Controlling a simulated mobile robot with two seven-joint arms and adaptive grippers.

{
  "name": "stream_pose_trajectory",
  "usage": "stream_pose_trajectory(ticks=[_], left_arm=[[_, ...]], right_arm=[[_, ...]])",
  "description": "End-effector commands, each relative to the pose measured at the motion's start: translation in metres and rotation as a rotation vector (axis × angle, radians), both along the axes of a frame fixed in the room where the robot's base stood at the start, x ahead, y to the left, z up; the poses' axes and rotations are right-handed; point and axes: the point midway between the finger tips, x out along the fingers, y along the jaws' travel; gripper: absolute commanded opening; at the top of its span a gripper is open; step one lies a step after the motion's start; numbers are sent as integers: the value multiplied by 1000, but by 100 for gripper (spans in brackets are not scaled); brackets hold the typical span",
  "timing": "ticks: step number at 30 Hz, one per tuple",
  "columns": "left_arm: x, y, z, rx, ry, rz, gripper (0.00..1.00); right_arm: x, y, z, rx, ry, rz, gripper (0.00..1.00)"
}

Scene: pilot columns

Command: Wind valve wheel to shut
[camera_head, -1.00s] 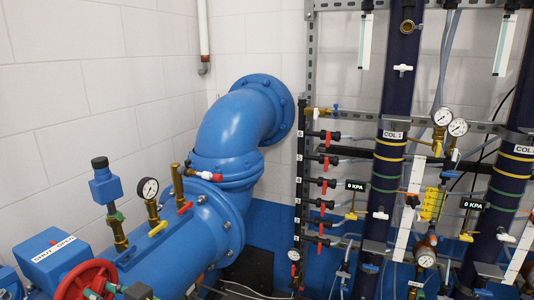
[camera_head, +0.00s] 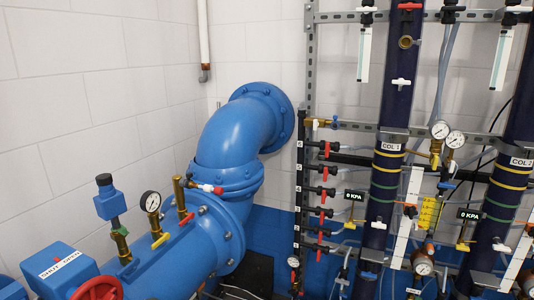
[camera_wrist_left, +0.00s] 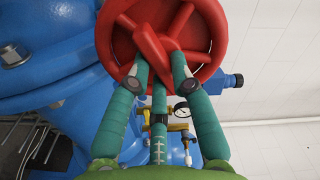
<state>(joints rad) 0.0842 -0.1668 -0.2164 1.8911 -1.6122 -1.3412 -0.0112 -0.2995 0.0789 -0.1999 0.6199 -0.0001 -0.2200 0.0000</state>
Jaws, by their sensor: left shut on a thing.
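The red valve wheel (camera_head: 98,289) shows only its upper rim at the bottom left of the head view. It fills the top middle of the left wrist view (camera_wrist_left: 205,45). Beside it is a blue valve box (camera_head: 62,272) with a white label reading SHUT and OPEN; I cannot read its pointer surely. My left gripper (camera_wrist_left: 160,64) has teal fingers and is shut on a red spoke of the wheel, inside the rim. The fingers partly hide the spoke. My left gripper is out of the head view, and my right gripper is in neither view.
A large blue pipe (camera_head: 228,150) runs from the valve to the wall. A pressure gauge (camera_head: 151,201), brass taps and a blue fitting (camera_head: 108,203) stand up from it. Dark columns (camera_head: 388,165) with small valves and gauges are at right.

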Motion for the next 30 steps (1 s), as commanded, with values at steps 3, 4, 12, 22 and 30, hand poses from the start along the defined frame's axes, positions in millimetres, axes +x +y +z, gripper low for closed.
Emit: stream_pose_trajectory(ticks=[3, 4, 12, 22, 30], left_arm=[[-1, 9, 7, 19, -14, 17, 0], [-1, 9, 7, 19, -14, 17, 0], [-3, 9, 6, 124, 227, 22, 0], [-3, 9, 5, 188, 372, 25, 0], [-4, 10, 4, 239, 492, 26, 0]], right_arm=[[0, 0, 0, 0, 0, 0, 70], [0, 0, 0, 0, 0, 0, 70], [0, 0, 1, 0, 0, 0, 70], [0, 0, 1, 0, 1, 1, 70], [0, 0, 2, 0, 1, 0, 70]])
